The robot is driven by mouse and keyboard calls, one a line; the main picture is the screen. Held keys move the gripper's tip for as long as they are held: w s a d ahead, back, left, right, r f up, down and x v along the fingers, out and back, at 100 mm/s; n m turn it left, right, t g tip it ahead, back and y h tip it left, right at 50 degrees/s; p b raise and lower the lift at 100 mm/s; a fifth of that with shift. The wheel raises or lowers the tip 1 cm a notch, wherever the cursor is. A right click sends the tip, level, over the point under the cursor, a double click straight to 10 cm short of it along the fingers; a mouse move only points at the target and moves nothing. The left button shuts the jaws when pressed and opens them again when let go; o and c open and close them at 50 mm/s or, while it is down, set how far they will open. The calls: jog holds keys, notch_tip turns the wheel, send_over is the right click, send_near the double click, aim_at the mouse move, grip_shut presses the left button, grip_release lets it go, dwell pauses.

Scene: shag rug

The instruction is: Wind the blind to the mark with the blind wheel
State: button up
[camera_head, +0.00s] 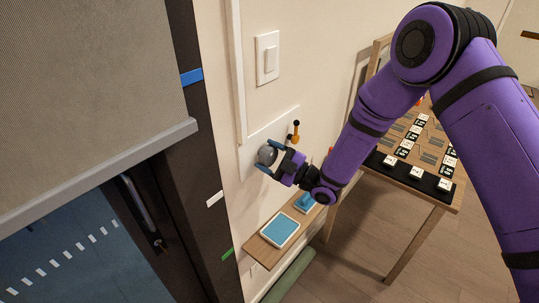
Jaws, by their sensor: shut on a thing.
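The blind (90,95) hangs at the left as a grey-beige sheet with a pale bottom bar (100,175). The bar's right end is beside the dark frame, below a blue mark (191,77) and above a white mark (215,198) and a green mark (228,253). The blind wheel (267,155), a round grey knob on a white wall plate, is between the two fingers of my gripper (269,157). My gripper is shut on it, and the fingers hide part of its rim.
An orange lever (295,132) with a black tip is on the same plate, close to my gripper. A light switch (267,58) is above. A wooden shelf (262,248) with blue-topped items juts out below. A table (440,199) with several small cards stands at the right.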

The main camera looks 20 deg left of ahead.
jog(key=n, duration=0.2)
jog(key=n+g+h, duration=0.1)
jog(key=n, duration=0.2)
jog(key=n+g+h, duration=0.1)
jog(key=n, duration=0.2)
jog(key=shift+w+d, duration=0.15)
jog(key=shift+w, duration=0.15)
jog(key=n+h, duration=0.1)
jog(key=n, duration=0.2)
jog(key=shift+n+h, duration=0.3)
jog(key=shift+n, duration=0.1)
jog(key=shift+f+n+h, duration=0.1)
jog(key=shift+n+h, duration=0.6)
jog(key=shift+n, duration=0.9)
jog(key=shift+s, duration=0.1)
jog(key=o, duration=0.9)
jog(key=shift+s+f, duration=0.1)
